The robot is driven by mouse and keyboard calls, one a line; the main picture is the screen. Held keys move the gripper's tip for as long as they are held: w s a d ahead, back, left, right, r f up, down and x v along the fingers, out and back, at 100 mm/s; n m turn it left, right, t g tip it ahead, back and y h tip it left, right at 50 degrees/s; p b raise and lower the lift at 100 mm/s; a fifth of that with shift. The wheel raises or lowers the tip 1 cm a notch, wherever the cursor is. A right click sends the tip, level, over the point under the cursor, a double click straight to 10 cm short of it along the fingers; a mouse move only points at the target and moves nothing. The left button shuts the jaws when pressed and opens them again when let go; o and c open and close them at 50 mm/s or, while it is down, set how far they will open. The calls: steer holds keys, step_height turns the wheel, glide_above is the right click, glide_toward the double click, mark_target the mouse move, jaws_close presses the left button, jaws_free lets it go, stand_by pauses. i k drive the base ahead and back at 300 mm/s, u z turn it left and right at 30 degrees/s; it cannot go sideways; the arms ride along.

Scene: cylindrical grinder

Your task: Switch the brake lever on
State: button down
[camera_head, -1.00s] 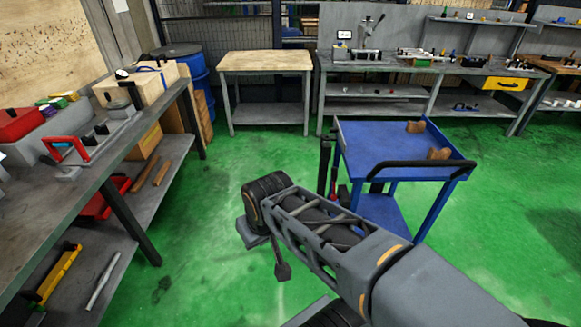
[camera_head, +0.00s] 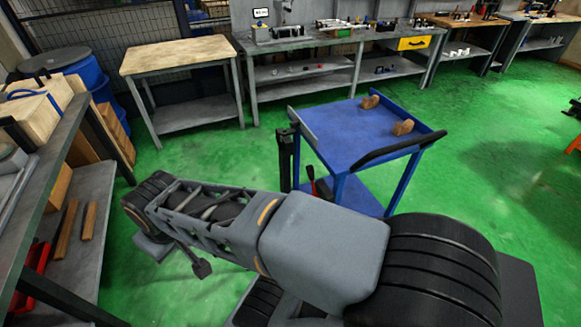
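No part that I can surely tell as the brake lever shows. A small red handle-like part (camera_head: 311,180) sits beside a dark upright post (camera_head: 286,158) at the near left corner of the blue cart (camera_head: 345,137); I cannot tell what it is. My arm crosses the lower middle, its far end at the left, above the green floor. What seems to be the tip of my gripper (camera_head: 201,268) hangs below the arm, apart from the cart. Most of the gripper is hidden, so its opening cannot be told.
The cart has a black push handle (camera_head: 400,150) and two brown blocks (camera_head: 403,127) on top. A wood-topped table (camera_head: 175,55) and a long grey workbench (camera_head: 300,42) stand behind. A grey shelved bench (camera_head: 75,215) is close at the left. Green floor is open at the right.

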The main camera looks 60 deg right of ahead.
mark_target(310, 169)
steer(key=z, duration=0.55)
steer(key=i, duration=1.1)
steer(key=z, duration=0.75)
